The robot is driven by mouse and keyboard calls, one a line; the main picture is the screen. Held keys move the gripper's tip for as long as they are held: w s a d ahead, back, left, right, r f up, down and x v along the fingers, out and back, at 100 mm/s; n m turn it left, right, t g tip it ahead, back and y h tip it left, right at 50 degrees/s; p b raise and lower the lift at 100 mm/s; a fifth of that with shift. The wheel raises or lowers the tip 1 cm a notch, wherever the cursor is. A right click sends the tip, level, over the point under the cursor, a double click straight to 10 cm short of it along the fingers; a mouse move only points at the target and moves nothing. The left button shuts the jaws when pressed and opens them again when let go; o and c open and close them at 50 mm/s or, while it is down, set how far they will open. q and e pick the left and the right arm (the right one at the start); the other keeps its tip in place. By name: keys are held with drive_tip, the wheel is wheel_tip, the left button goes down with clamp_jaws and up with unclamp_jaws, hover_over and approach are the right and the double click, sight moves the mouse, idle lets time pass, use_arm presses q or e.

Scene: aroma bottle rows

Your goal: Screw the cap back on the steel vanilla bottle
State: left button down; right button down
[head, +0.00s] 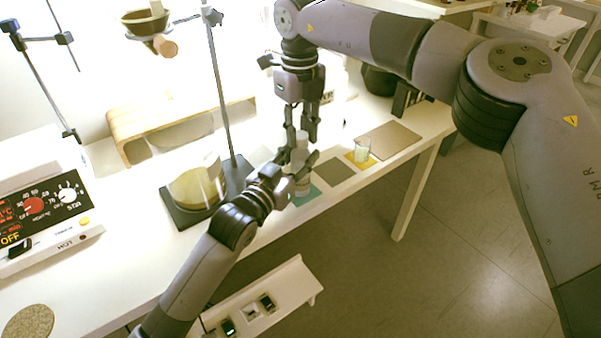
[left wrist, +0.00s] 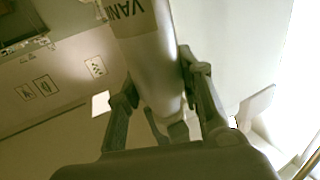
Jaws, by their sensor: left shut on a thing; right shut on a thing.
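The steel vanilla bottle (head: 302,186) stands roughly upright over the teal mat (head: 312,194) near the table's front edge; I cannot tell whether it touches the mat. My left gripper (head: 299,174) is shut around its body. In the left wrist view the bottle (left wrist: 148,50) sits between both fingers, with part of its "VANI" label at the top. My right gripper (head: 302,137) points down directly above the bottle, its fingers closed at the bottle's top. The cap is mostly hidden between those fingers, so I cannot tell how it sits on the neck.
A grey mat (head: 336,172), a small glass (head: 362,150) on a yellow mat, and a tan board (head: 389,139) lie to the right. A stand with a dark base (head: 181,215) and a beaker (head: 197,186) is close on the left. A wooden riser (head: 125,125) stands behind.

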drive_tip(key=m, duration=0.7)
drive_tip(key=shift+m, duration=0.4)
drive_tip(key=c, duration=1.3)
unclamp_jaws()
drive_tip(key=shift+r, duration=0.1)
drive_tip(key=shift+r, duration=2.15)
drive_tip(key=shift+c, duration=0.3)
